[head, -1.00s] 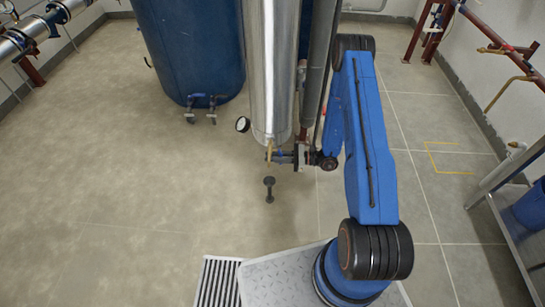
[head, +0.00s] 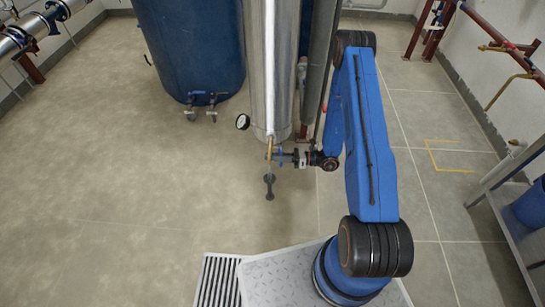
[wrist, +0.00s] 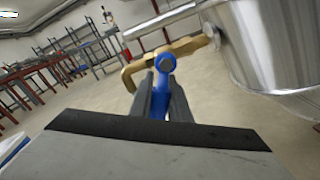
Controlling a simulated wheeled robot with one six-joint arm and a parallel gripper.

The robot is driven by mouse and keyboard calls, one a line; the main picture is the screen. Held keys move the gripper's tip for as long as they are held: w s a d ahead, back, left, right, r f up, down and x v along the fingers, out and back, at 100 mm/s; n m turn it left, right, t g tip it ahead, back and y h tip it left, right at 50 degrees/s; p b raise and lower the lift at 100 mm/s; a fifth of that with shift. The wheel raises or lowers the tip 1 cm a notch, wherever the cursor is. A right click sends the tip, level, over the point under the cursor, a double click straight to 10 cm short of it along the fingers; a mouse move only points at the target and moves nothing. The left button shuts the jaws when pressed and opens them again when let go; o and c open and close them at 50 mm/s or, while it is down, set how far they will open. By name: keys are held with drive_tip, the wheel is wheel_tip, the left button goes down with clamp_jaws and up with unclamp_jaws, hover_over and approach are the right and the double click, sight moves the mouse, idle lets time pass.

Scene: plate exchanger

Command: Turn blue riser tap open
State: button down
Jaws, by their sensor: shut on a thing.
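The blue riser tap (wrist: 165,64) sits on a brass pipe fitting (wrist: 138,68) beside the shiny metal column (wrist: 272,45). In the wrist view its blue lever runs down between my two dark fingers. My gripper (wrist: 164,92) is shut on this lever, one finger on each side. In the head view the blue tap (head: 281,157) is small, beside the brass pipe (head: 269,150) below the metal column (head: 270,70). My gripper (head: 290,158) reaches it from the right. The exact angle of the lever against the pipe is hard to tell.
A round gauge (head: 242,122) sticks out left of the column. A dark floor funnel (head: 269,188) stands below the brass pipe. A large blue tank (head: 190,50) is behind. The floor to the left is clear. A metal-framed table (head: 500,190) stands at the right.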

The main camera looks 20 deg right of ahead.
idle(0.3)
drive_tip(key=c, duration=1.7)
unclamp_jaws()
drive_tip(key=shift+d, duration=0.1)
drive_tip(key=shift+o, duration=0.2)
drive_tip(key=v, duration=1.7)
drive_tip(key=shift+d, duration=0.15)
drive_tip(key=shift+s, duration=0.1)
